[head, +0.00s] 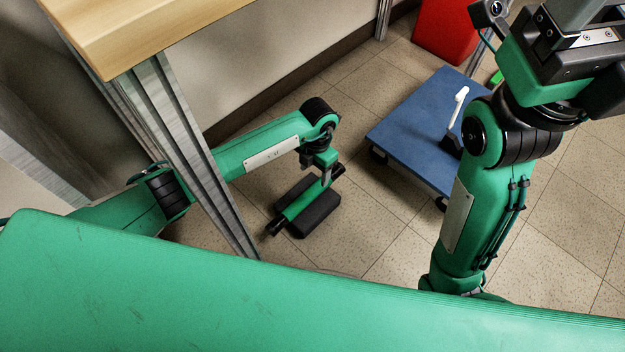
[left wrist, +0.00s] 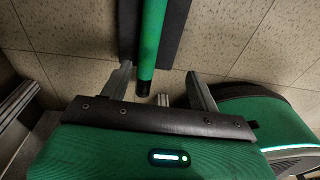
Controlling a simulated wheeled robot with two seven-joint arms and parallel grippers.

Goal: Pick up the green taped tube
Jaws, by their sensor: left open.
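The green taped tube (head: 298,204) has black ends and lies over a dark block (head: 318,216) on the floor. It also shows in the left wrist view (left wrist: 151,40), its black near end pointing toward my gripper. My left gripper (head: 325,182) is over the far part of the tube in the head view. In the left wrist view its two fingers (left wrist: 160,92) are apart, one on each side of the tube's line, with gaps between. Whether the fingertips are level with the tube is unclear. My right gripper (head: 575,55) is at the top right, partly cut off; its fingers are not clear.
A wooden tabletop (head: 140,32) on metal legs (head: 190,140) stands at the left, with my left arm passing by a leg. A blue platform cart (head: 415,118) carrying a white-handled object (head: 457,112) is right of the tube. A red bin (head: 447,30) stands behind. Tiled floor lies between.

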